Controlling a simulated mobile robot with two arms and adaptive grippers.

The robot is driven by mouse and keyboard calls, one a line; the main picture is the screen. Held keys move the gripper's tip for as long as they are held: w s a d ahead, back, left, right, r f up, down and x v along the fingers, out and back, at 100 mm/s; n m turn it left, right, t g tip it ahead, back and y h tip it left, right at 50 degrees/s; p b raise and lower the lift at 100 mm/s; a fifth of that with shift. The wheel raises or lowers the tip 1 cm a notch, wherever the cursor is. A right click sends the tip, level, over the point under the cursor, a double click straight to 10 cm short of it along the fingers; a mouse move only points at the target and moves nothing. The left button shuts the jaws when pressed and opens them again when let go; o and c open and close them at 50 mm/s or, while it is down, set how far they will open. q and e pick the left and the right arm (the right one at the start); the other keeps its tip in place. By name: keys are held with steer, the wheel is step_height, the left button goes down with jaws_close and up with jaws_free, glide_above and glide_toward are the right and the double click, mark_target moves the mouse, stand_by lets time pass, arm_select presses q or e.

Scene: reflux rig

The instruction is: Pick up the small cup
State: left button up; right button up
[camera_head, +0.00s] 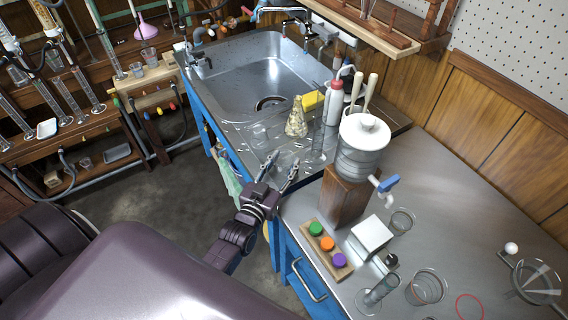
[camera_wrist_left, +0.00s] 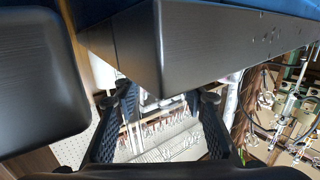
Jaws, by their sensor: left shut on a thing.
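My left gripper (camera_head: 283,167) is at the front edge of the sink's drainboard, with its two fingers apart. It is shut on the small cup, which is clear and hardly shows against the background. In the left wrist view, the two fingers (camera_wrist_left: 164,103) stand on either side of a see-through gap, and the cup's outline cannot be made out. My right gripper is not in view.
A steel sink (camera_head: 225,85) lies behind. A wet drainboard holds a yellowish cone-shaped flask (camera_head: 297,118) and clear glassware. A wooden block (camera_head: 342,197) carries a tapped container (camera_head: 363,145) to the right. A rack with coloured caps (camera_head: 322,243) and glass beakers (camera_head: 425,287) stand nearer.

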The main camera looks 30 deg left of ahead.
arm_select(q)
steer(key=shift+r, duration=0.4)
step_height(320, 180, up, 19)
steer(key=p, duration=0.2)
steer(key=s+d+r+h, duration=0.1)
steer(key=s+d+r, duration=0.1)
steer(key=s+d, duration=0.6)
steer(key=shift+s+r+m, duration=0.25)
steer(key=shift+s+m, duration=0.05)
steer(key=shift+s, duration=0.7)
